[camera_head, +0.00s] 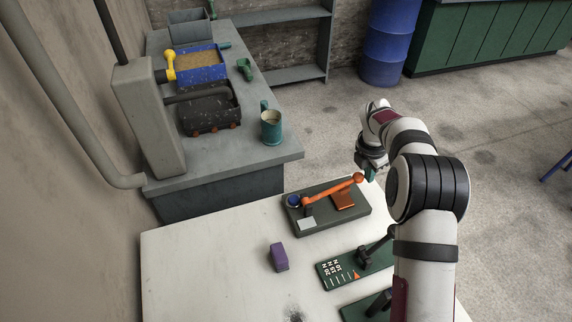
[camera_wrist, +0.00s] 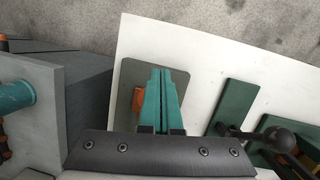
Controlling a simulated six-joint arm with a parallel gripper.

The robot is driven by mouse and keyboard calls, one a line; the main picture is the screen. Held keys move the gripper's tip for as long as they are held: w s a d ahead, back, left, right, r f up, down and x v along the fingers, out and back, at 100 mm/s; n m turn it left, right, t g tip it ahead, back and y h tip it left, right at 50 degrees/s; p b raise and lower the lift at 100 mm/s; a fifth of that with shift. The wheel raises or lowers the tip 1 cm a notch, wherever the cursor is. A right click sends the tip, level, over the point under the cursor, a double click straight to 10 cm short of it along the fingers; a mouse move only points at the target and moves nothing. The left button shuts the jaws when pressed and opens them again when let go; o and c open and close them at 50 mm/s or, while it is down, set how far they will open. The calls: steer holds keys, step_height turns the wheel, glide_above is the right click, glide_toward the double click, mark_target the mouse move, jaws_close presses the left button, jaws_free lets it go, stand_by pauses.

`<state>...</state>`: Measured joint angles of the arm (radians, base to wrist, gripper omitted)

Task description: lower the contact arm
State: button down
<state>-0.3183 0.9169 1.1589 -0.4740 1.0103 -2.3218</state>
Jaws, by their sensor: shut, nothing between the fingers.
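The orange contact arm (camera_head: 330,191) is mounted on a dark grey board (camera_head: 364,212) on the white table. It runs from a pivot at the board's left to a round knob (camera_head: 358,178) at the right, slanting up over an orange block (camera_head: 344,201). My gripper (camera_head: 369,175) is beside the knob, just to its right; I cannot tell whether they touch. In the wrist view its teal fingers (camera_wrist: 161,75) are shut and empty, over the grey board (camera_wrist: 133,72). An orange part (camera_wrist: 138,100) shows left of the fingers; the rest is hidden behind them.
A purple block (camera_head: 279,257) stands on the white table (camera_head: 210,265). Green boards with dark levers (camera_head: 340,268) lie nearer, partly behind my arm. A grey bench at the back left holds a teal mug (camera_head: 271,125), a black tray (camera_head: 210,112) and a blue bin (camera_head: 202,70).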

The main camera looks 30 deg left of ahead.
steer(key=shift+x, duration=0.85)
steer(key=shift+d, duration=0.1)
stand_by(0.9)
steer(key=w+d+r, duration=0.1)
steer(key=d+r, duration=0.1)
steer(key=r, duration=0.4)
steer(key=w+d+r, duration=0.1)
steer(key=d+r, duration=0.2)
steer(key=r, duration=0.3)
steer(key=s+a+r+m+t, duration=0.1)
steer(key=s+a+r+m, duration=0.1)
steer(key=s+a+m, duration=0.6)
steer(key=s+a+r+m+t, duration=0.15)
steer(key=s+a+m, duration=0.25)
steer(key=m, duration=0.9)
glide_toward(349, 182)
steer(key=w+f, duration=0.1)
steer(key=w+a+f, duration=0.1)
steer(key=shift+w+a+g, duration=0.25)
steer(key=shift+w+a, duration=0.05)
steer(key=shift+w+d+f, duration=0.4)
steer(key=shift+d+f, duration=0.15)
steer(key=shift+f, duration=0.05)
steer(key=shift+w+d+f, duration=0.4)
steer(key=shift+d+f, duration=0.1)
steer(key=shift+f, duration=0.05)
steer(key=shift+w+d+f+y, duration=0.2)
steer(key=shift+y, duration=0.1)
